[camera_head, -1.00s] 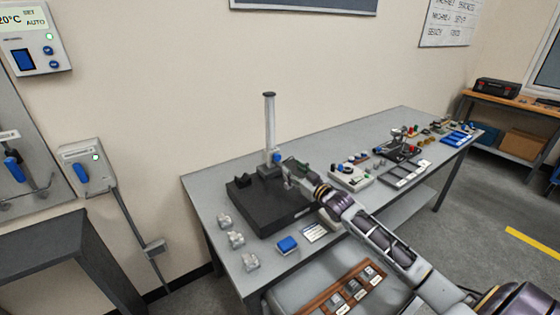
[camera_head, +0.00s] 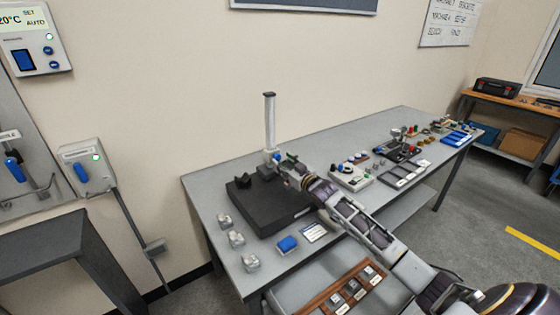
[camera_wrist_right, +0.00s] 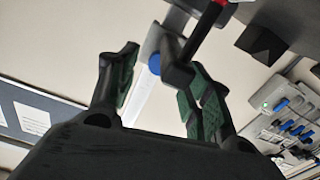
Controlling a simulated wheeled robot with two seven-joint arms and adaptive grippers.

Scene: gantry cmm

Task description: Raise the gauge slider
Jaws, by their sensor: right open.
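The height gauge has a pale upright column (camera_head: 270,122) on a dark plate (camera_head: 262,211). Its slider (camera_head: 269,156), with a blue knob, is low on the column. In the right wrist view the dark slider (camera_wrist_right: 176,72) shows beside its blue knob (camera_wrist_right: 155,63), with a red-tipped part at the top edge. My right gripper (camera_head: 284,165) is at the slider, just right of the column. In the wrist view its green-padded fingers (camera_wrist_right: 163,72) are open, one on each side of the slider; contact cannot be told. My left gripper is out of view.
Several small metal blocks (camera_head: 237,239) and a blue item (camera_head: 287,244) lie along the front left of the bench. A white device (camera_head: 350,177) and trays stand to the right. A wooden rack (camera_head: 343,292) sits below the front edge. The wall is close behind.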

